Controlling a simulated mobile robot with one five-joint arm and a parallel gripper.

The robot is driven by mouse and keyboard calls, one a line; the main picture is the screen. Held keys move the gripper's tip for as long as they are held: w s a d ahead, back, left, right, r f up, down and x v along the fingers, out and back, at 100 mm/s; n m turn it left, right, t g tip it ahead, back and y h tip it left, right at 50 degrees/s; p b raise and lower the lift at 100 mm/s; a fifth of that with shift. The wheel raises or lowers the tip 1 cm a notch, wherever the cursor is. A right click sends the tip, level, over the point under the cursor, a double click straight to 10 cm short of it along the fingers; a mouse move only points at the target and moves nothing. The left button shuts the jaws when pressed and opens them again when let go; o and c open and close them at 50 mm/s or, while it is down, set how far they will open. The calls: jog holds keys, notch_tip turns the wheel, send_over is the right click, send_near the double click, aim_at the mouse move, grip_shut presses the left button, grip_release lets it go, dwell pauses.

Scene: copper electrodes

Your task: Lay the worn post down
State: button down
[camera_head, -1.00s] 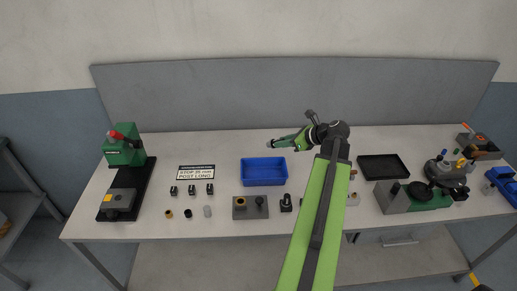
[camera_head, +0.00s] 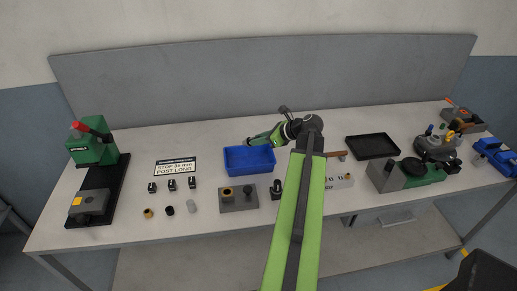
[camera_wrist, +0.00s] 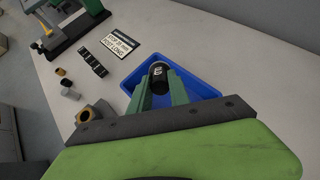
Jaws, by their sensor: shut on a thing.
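My gripper (camera_wrist: 157,92) is shut on a short dark post (camera_wrist: 158,72) with a white mark on its end face, which I take for the worn post. The wrist view shows the post between the two green fingers, over the blue tray (camera_wrist: 202,86). In the head view my gripper (camera_head: 250,142) is at the back edge of the blue tray (camera_head: 249,169); the post is too small to make out there. I cannot tell how high it is above the tray floor. The visible part of the tray floor looks empty.
Left of the tray are a sign (camera_head: 175,167), several small black clips, and loose caps. A grey block (camera_head: 238,198) stands in front of it. A black tray (camera_head: 372,146) lies to the right. A green press (camera_head: 92,148) stands far left.

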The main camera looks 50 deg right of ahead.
dwell(0.4)
notch_tip(320, 180, down, 8)
jog(key=b, duration=0.7)
jog(key=shift+r, duration=0.15)
jog(key=shift+b, duration=0.3)
jog(key=shift+f+b, duration=0.35)
jog(key=shift+f, duration=0.05)
jog(key=shift+f+b, duration=0.6)
jog(key=shift+f, duration=0.05)
jog(key=c, duration=1.3)
grip_release()
jog(key=shift+o, duration=0.6)
